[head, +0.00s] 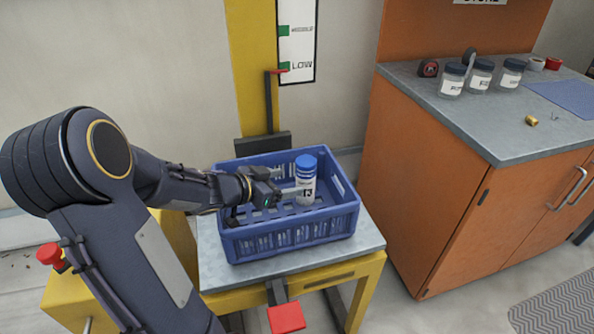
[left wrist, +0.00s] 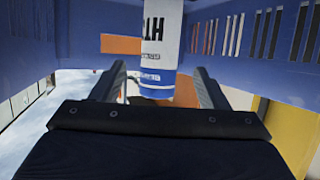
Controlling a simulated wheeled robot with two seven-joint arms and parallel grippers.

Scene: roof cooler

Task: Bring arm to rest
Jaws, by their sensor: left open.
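My left arm comes in from the left in the head view, with its gripper (head: 283,194) inside the blue crate (head: 290,240). A white bottle with a blue cap (head: 306,182) stands upright in the crate, just beyond the gripper. In the left wrist view the two fingers (left wrist: 160,92) are spread apart, with the white and blue bottle (left wrist: 158,45) between or just ahead of their tips. I cannot tell whether a finger touches it. The crate's slotted wall (left wrist: 220,30) shows behind it. My right gripper is not in view.
The crate sits on a grey-topped yellow stand (head: 330,252). An orange cabinet (head: 425,190) stands to the right, its grey top holding several jars (head: 481,78), tape rolls and a blue mat (head: 566,97). A red pad (head: 286,318) is at the stand's front. A wall gauge (head: 297,40) hangs behind.

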